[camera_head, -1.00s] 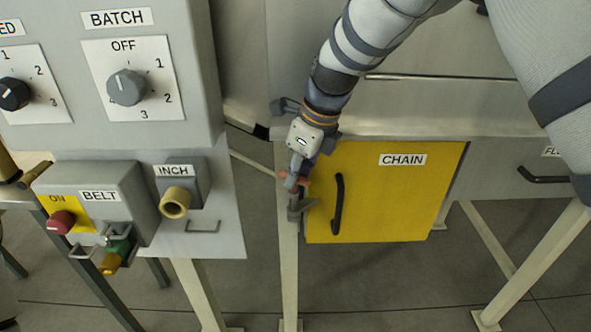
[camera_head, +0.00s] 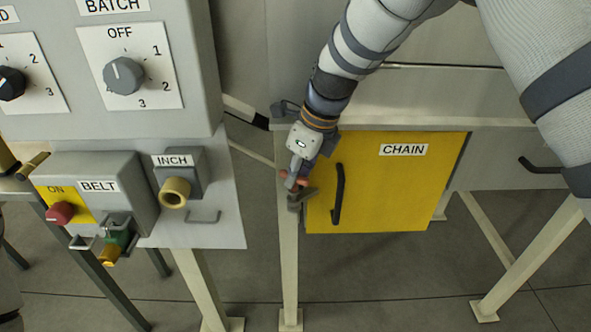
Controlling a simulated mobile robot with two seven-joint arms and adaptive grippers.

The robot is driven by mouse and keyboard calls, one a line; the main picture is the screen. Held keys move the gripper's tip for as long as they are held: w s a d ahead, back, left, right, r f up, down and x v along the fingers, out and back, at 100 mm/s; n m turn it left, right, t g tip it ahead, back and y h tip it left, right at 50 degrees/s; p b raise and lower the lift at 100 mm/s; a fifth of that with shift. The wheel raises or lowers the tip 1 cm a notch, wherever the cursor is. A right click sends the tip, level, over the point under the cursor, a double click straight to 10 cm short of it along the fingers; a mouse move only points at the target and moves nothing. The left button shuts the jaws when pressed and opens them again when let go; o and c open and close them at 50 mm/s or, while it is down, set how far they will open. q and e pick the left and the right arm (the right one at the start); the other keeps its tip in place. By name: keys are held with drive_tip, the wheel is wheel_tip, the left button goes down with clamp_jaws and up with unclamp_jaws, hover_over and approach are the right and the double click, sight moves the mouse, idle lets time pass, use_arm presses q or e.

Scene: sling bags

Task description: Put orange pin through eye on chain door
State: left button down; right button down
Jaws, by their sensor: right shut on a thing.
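The yellow chain door (camera_head: 397,200) is at the centre, labelled CHAIN, with a black handle (camera_head: 338,194) near its left side. It looks closed. A grey metal fitting (camera_head: 304,195), probably the eye, sits at the door's left edge beside the pale post. My right gripper (camera_head: 294,181) points down at that edge, just above the fitting. It is shut on the orange pin (camera_head: 303,181), of which only a small part shows. The fingers hide the rest, so I cannot tell whether the pin is in the eye. My left gripper is not in view.
A grey control panel (camera_head: 195,80) with knobs stands at the left. Below it are the BELT box (camera_head: 135,180) with a red button (camera_head: 60,213) and the INCH button (camera_head: 174,192). Pale frame legs (camera_head: 289,270) stand on the grey floor.

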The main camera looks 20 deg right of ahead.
drive_tip(key=shift+f, duration=0.75)
drive_tip(key=c, duration=1.5)
unclamp_jaws()
drive_tip(key=v, duration=1.2)
